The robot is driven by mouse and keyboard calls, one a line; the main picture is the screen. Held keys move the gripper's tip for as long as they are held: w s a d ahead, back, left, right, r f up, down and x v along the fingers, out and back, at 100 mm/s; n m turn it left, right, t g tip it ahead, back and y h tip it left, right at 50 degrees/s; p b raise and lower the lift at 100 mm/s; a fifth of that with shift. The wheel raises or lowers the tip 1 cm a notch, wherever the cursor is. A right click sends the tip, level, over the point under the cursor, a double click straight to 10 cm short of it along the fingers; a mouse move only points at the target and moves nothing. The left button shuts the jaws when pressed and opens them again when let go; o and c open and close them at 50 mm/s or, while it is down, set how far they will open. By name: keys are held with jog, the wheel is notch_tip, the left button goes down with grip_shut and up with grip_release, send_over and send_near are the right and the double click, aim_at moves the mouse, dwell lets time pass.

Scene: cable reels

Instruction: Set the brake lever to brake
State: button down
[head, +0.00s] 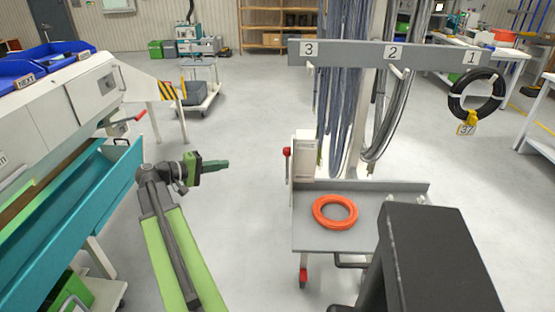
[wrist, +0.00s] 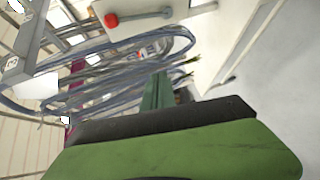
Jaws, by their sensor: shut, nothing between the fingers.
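A lever with a red knob (head: 287,152) is mounted on the left side of a white box (head: 305,156) on the rack cart. In the wrist view the red knob (wrist: 111,20) and its grey rod show at the top, against the white box (wrist: 140,8). Any marking for its positions is too small to read. My gripper (head: 222,165) is shut and empty, pointing right toward the box, with a clear gap to the knob. Its teal fingers (wrist: 157,92) show in the wrist view, apart from the knob.
Grey-blue cables (head: 342,110) hang from the rack's numbered crossbar (head: 430,57). An orange coil (head: 335,211) lies on the cart deck (head: 320,240). A machine with a teal tray (head: 80,215) and another red-handled lever (head: 140,115) stands left. Floor between is clear.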

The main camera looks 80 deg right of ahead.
jog(key=s+d+r+m+g, duration=0.1)
jog(key=s+d+r+g, duration=0.3)
jog(key=s, duration=0.6)
jog(key=shift+d+r+m+b, duration=0.3)
jog(key=shift+d+m+b, duration=0.1)
jog(key=shift+d, duration=0.1)
send_over(287, 167)
jog(key=w+d, duration=0.1)
jog(key=w, duration=0.2)
jog(key=shift+s, duration=0.1)
jog(key=shift+d, duration=0.1)
